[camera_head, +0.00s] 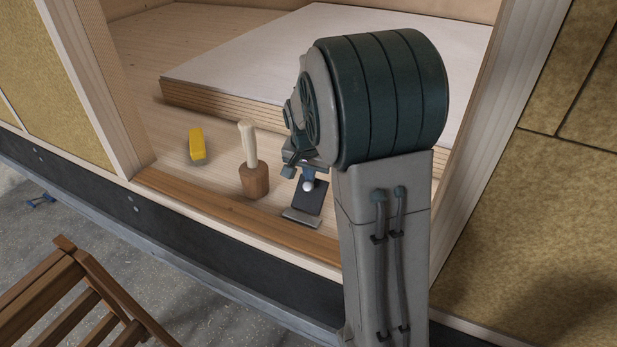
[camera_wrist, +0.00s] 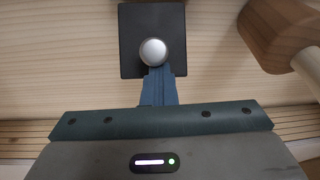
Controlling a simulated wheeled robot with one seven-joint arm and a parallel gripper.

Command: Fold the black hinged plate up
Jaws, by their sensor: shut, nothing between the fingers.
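The black hinged plate (camera_head: 312,204) is a small dark square with a round silver knob (camera_head: 308,185) and a grey strip (camera_head: 302,217) along its near edge. It sits on the wooden floor just inside the sill; its exact tilt is unclear. In the wrist view the plate (camera_wrist: 130,30) is at the top centre, with the knob (camera_wrist: 153,52) on it. My gripper (camera_wrist: 158,74) is shut and empty, its blue fingertips at the knob's lower edge over the plate. I cannot tell whether they touch. In the head view my arm hides most of the gripper.
A wooden mallet (camera_head: 254,181) stands head down, left of the plate; it also shows top right in the wrist view (camera_wrist: 275,30). A yellow block (camera_head: 196,146) lies farther left. A stack of boards (camera_head: 240,102) lies behind. The brown sill (camera_head: 220,208) runs in front.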

